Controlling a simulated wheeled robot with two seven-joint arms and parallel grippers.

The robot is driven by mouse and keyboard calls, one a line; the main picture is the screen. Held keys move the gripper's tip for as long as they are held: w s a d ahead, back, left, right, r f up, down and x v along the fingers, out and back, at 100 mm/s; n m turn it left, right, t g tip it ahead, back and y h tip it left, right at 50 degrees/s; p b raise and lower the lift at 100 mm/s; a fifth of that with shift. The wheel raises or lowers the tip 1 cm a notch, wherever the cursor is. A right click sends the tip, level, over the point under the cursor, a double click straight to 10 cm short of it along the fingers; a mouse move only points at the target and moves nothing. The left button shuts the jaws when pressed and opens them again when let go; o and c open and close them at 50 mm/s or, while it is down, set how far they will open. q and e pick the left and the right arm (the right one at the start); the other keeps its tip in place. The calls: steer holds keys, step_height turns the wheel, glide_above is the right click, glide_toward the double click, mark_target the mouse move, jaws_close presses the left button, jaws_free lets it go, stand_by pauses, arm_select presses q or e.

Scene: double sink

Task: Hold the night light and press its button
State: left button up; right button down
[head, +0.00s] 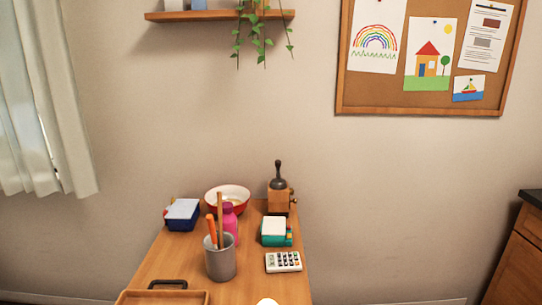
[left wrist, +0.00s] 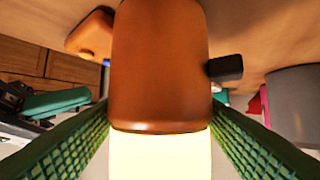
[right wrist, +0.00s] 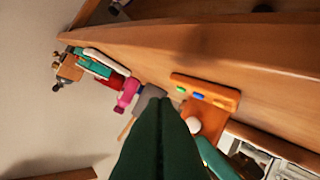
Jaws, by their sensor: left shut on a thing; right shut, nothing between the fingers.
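The night light (left wrist: 160,70) has an orange-brown body and a bright pale-yellow part, and fills the middle of the left wrist view. My left gripper (left wrist: 160,140) is shut on it, with a green ribbed finger on each side. A dark stub (left wrist: 226,68) shows beside the body; I cannot tell whether it is the button. In the right wrist view, a brown block with a white round part (right wrist: 193,125) appears to be the night light. My right gripper (right wrist: 165,108) is shut and empty, its fingertips near that part. A white rounded top (head: 267,301) shows at the head view's bottom edge.
The wooden table (head: 165,255) holds a grey pencil cup (head: 220,262), a pink bottle (head: 230,222), a calculator (head: 283,262), a red bowl (head: 240,192), a blue box (head: 182,214), a grinder (head: 279,195) and a wooden tray (head: 140,296) at the front left.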

arm_select(q)
steer(key=o, duration=1.1)
